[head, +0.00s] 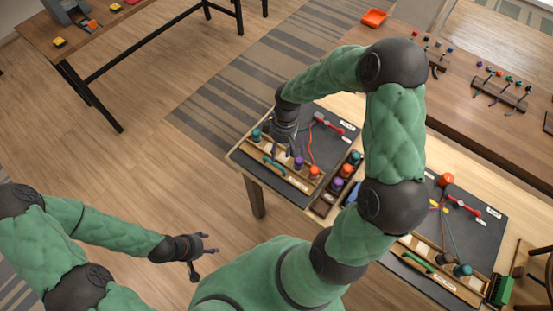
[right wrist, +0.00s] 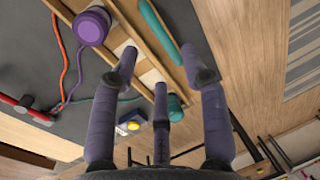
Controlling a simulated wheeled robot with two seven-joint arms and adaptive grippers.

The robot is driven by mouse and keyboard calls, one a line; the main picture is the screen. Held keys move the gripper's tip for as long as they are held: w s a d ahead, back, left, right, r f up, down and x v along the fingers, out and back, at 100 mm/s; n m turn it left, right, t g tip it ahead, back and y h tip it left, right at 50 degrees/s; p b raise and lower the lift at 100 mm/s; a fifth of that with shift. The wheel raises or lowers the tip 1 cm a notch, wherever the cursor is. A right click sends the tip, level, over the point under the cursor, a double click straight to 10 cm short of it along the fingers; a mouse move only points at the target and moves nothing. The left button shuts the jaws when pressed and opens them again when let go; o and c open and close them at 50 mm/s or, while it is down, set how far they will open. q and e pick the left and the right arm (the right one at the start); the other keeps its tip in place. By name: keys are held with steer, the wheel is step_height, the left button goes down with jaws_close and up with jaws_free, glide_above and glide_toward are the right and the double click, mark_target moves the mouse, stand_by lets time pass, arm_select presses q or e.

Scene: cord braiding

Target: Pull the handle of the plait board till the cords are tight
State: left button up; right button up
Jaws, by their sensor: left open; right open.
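The plait board (head: 303,118) on the table holds a red bar with knobs (head: 331,123), where the cords meet. A wooden rail along its near edge carries a teal bar (head: 273,168), a purple spool (head: 299,162), an orange spool (head: 314,171) and a teal spool (head: 256,134). My right gripper (head: 284,146) is open above the rail's left part. In the right wrist view its spread fingers (right wrist: 165,72) have nothing between them; the purple spool (right wrist: 93,26), teal bar (right wrist: 160,36) and red bar (right wrist: 25,108) also show. My left gripper (head: 207,257) is open and empty over the floor.
A tray of spools (head: 328,196) stands right of the board. A second board (head: 478,238) with cords lies further right, partly behind my right arm. Other tables stand at the back left and back right. Bare floor surrounds my left gripper.

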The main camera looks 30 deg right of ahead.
mark_target(277, 160)
steer(key=f, duration=0.2)
steer(key=a+f, duration=0.1)
steer(key=f, duration=0.2)
steer(key=shift+s+f+b, duration=0.15)
steer(key=shift+f+b, duration=0.15)
steer(key=shift+b, duration=0.1)
jaws_close()
